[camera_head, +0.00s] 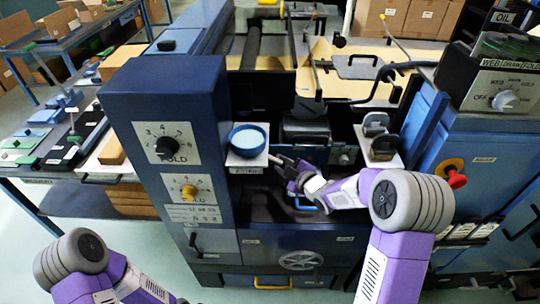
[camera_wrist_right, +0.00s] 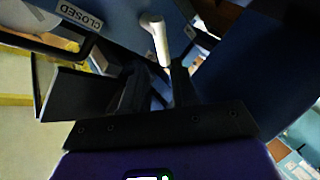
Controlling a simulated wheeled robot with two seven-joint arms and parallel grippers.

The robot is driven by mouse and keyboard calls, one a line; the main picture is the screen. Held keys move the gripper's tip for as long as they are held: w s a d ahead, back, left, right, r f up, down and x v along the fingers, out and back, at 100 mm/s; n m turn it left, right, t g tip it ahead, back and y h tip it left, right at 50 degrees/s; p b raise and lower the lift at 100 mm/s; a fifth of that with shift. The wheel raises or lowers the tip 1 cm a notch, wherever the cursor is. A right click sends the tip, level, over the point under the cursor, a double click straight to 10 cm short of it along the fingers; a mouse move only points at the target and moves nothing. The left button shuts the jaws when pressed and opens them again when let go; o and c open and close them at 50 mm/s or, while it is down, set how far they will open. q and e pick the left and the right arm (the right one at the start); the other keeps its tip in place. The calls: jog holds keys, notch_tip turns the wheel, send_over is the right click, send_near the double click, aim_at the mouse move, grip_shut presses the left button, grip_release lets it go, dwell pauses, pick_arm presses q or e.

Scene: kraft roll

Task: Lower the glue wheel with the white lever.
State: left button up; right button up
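The white lever (camera_wrist_right: 155,38) shows in the right wrist view as a short white handle with a rounded upper end, on a dark blue surface. My right gripper (camera_wrist_right: 158,78) has its two dark fingers apart, with a gap between them. The lever's lower end is just beyond the tips, nearer the right-hand finger; I cannot tell whether they touch. In the head view my right gripper (camera_head: 284,163) reaches into the machine's front bay, beside the blue bowl. I cannot make out the lever or the glue wheel there. My left arm is at the lower left, its gripper out of frame.
A blue bowl (camera_head: 249,140) stands on a small shelf left of my right gripper. A blue cabinet with a black knob (camera_head: 169,146) and a yellow knob (camera_head: 189,191) is further left. A red knob (camera_head: 456,180) is on the right. A spoked handwheel (camera_head: 300,260) is below.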

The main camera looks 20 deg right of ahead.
aim_at(271, 158)
jog(key=shift+b+x, duration=0.5)
jog(key=shift+x, duration=2.65)
jog(key=shift+a+f, duration=0.1)
jog(key=shift+f, duration=0.05)
grip_shut()
